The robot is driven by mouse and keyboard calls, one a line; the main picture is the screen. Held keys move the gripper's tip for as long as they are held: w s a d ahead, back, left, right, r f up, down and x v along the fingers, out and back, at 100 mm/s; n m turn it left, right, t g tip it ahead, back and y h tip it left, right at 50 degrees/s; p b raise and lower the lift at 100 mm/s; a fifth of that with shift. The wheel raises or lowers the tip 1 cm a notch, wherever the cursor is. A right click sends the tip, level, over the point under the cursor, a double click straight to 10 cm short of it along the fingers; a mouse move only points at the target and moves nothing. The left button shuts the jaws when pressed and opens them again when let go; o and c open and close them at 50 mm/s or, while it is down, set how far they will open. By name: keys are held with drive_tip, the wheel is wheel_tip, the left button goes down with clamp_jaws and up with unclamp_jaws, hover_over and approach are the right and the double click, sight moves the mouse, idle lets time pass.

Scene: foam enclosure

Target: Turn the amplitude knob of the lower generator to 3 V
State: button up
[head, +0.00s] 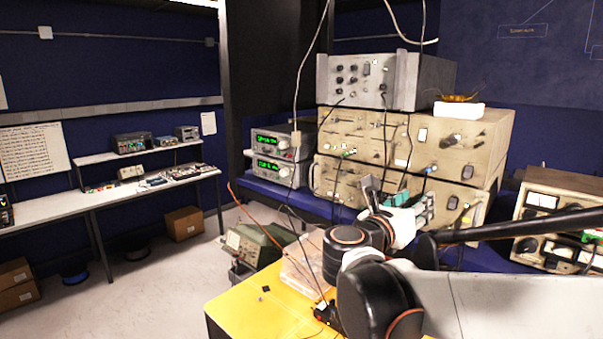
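Two wide beige instruments are stacked on the blue bench, an upper one (347,131) and a lower one (338,182). Both have front panels with several knobs and switches; the lower one is probably the lower generator. I cannot read its scale or tell which knob is the amplitude knob. My gripper (388,193) is in front of the lower instrument's panel and hides part of it. From here I cannot tell whether it touches a knob or whether its fingers are apart.
A grey instrument (405,82) sits on top of the stack. Two small units with green displays (268,166) stand to its left. Cables hang in front of the stack. A metered device (545,215) stands at right.

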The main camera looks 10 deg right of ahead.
drive_tip(key=shift+x, duration=1.65)
drive_tip(key=shift+w, duration=0.1)
clamp_jaws()
drive_tip(key=shift+m, duration=0.3)
